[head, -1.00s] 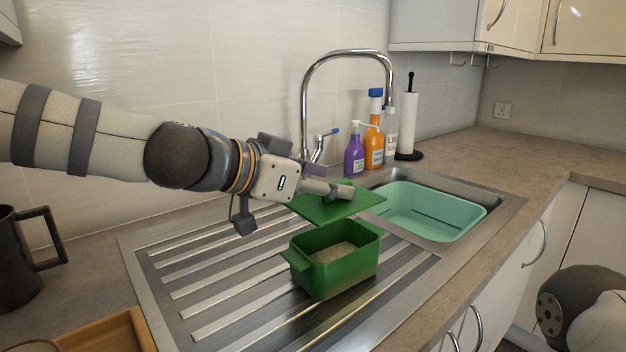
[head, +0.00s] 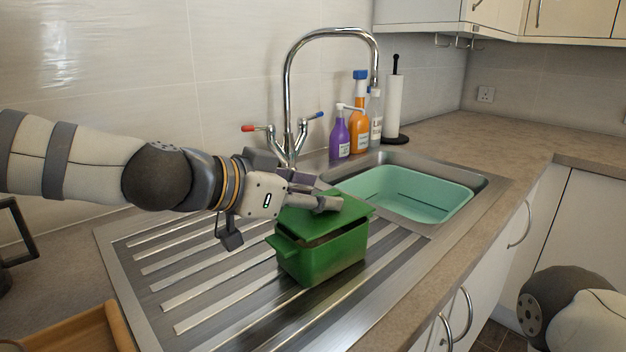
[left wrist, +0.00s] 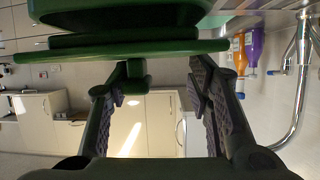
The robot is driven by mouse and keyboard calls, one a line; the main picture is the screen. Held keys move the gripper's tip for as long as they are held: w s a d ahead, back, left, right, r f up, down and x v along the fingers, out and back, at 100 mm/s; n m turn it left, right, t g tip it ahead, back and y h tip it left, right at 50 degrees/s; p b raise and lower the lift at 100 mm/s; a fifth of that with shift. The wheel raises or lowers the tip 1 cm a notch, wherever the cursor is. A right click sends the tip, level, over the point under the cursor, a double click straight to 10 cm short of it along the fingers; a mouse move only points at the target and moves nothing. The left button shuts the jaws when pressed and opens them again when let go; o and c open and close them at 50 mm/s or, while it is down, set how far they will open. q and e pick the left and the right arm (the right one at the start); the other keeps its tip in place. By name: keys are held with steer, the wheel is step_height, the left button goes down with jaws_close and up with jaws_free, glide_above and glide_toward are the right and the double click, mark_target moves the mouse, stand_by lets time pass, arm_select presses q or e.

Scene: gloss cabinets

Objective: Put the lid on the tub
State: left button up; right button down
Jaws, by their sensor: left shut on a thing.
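The green tub (head: 320,258) stands on the ribbed steel drainer, its handle tab pointing left. The flat green lid (head: 350,212) is over the tub's opening, with a dark gap showing under its front edge. I cannot tell whether the lid touches the rim. My left gripper (head: 325,203) is above the lid, shut on its knob, which the fingers hide in the head view. In the left wrist view the lid (left wrist: 240,47) spans the upper part, with its knob (left wrist: 135,77) at the gripper's fingers (left wrist: 160,80). My right gripper is out of view.
The sink with a turquoise basin (head: 405,195) lies right of the drainer. A tall tap (head: 288,95), purple bottle (head: 339,138), orange bottle (head: 360,128) and paper roll (head: 394,108) stand behind. A wooden tray (head: 85,332) is at front left.

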arm_select(q)
steer(key=shift+f, duration=0.8)
stand_by(0.6)
steer(key=o, duration=1.2)
steer(key=shift+r, duration=0.15)
step_height(320, 180, up, 10)
